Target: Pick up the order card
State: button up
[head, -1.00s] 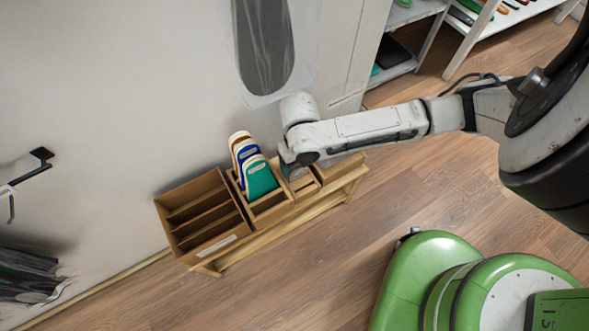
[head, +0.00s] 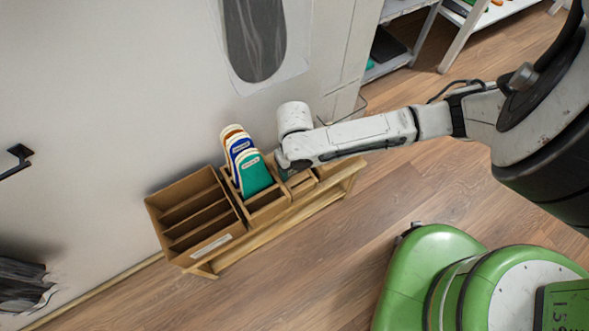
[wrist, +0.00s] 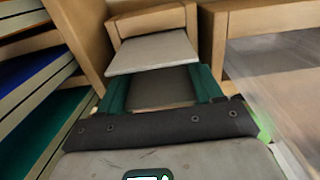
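A pale grey card (wrist: 153,54), which looks like the order card, stands tilted in a small wooden holder (wrist: 150,20) in the wrist view. My gripper (wrist: 162,82) has two green fingers, set apart on either side of a dark gap. The card's near edge lies across the fingertips, and I cannot tell whether they touch it. In the head view my gripper (head: 284,167) is mostly hidden by my wrist, over the wooden rack beside the insoles. The card cannot be made out there.
Coloured insoles (head: 251,174) stand in the rack left of my gripper. A brown compartment box (head: 205,243) is at the rack's left end. The wall (head: 120,100) is close behind. A clear panel (wrist: 275,75) stands close on the right in the wrist view. Floor in front is open.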

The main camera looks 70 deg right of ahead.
jog(key=shift+c, duration=1.2)
jog(key=shift+r, duration=0.1)
notch_tip(320, 180, up, 7)
jog(key=p, duration=0.3)
jog(key=shift+r+p, duration=0.2)
jog(key=shift+p, duration=0.1)
jog(key=s+a+p, duration=0.2)
jog(key=s+a, duration=0.8)
jog(key=s, duration=0.5)
jog(key=shift+f+p, duration=0.3)
jog(key=shift+p, duration=0.1)
